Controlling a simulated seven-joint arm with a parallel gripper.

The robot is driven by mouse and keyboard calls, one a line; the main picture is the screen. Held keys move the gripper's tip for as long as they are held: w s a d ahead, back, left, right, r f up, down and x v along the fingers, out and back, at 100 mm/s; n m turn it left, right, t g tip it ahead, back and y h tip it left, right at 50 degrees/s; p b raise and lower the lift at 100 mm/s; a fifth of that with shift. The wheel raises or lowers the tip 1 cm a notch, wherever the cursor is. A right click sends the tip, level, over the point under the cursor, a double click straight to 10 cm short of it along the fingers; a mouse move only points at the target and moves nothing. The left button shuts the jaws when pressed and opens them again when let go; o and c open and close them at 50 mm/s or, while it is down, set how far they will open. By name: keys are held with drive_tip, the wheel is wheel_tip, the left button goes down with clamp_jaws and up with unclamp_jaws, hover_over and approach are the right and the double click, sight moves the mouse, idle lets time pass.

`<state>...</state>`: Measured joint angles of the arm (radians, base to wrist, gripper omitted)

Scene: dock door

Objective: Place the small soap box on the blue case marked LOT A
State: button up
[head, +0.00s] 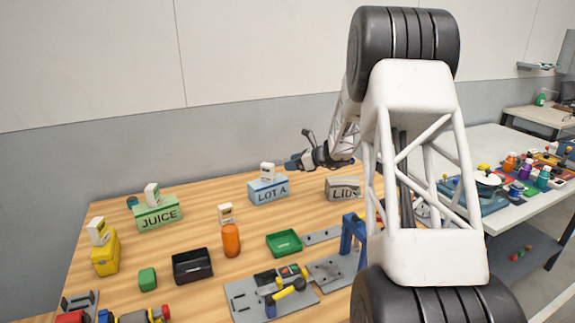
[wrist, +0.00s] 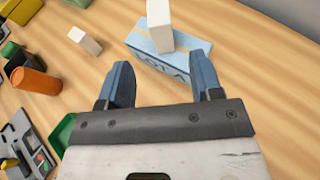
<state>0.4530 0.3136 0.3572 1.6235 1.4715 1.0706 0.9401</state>
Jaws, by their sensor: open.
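The blue case marked LOT A (head: 268,192) stands near the back middle of the table; it also shows in the wrist view (wrist: 150,62). A small white box (head: 267,171) stands upright on its top; the wrist view also shows this box (wrist: 159,27). Another small white box (head: 226,213) stands on the table in front of the case, by the orange bottle. I cannot read which is soap. My gripper (head: 289,165) is open and empty, just right of the box on the case. In the wrist view the fingers (wrist: 165,72) are apart, with the case beyond them.
White boxes also stand on the green JUICE case (head: 158,215) and the yellow case (head: 105,255). A grey LIDS case (head: 343,188) is to the right. An orange bottle (head: 231,241), a black tray (head: 193,267) and a green tray (head: 284,243) are nearer.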

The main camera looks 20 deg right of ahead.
drive_tip(key=shift+s+r, duration=0.1)
idle(0.7)
drive_tip(key=s+a+r+n+g+h, duration=0.1)
drive_tip(key=s+a+r+n+g, duration=0.1)
drive_tip(key=s+a+r+n, duration=0.4)
drive_tip(key=s+a+r+n+g+h, duration=0.1)
drive_tip(key=s+a+r+n+g, duration=0.1)
drive_tip(key=s+a, duration=0.7)
drive_tip(key=s+a+r+n+g, duration=0.2)
drive_tip(key=s+a+r+n, duration=0.25)
drive_tip(key=s, duration=0.45)
drive_tip(key=s+a+n+h, duration=0.2)
drive_tip(key=s+n, duration=0.2)
drive_tip(key=s, duration=0.7)
drive_tip(key=s+a+f+n+h, duration=0.1)
drive_tip(key=s+n, duration=0.4)
drive_tip(key=s, duration=0.7)
drive_tip(key=s+a+f+n+g+h, duration=0.1)
drive_tip(key=s+a+n+h, duration=0.2)
drive_tip(key=s, duration=0.8)
drive_tip(key=shift+s+f+n+h, duration=0.15)
drive_tip(key=shift+s+n+h, duration=0.1)
drive_tip(key=shift+n+h, duration=0.8)
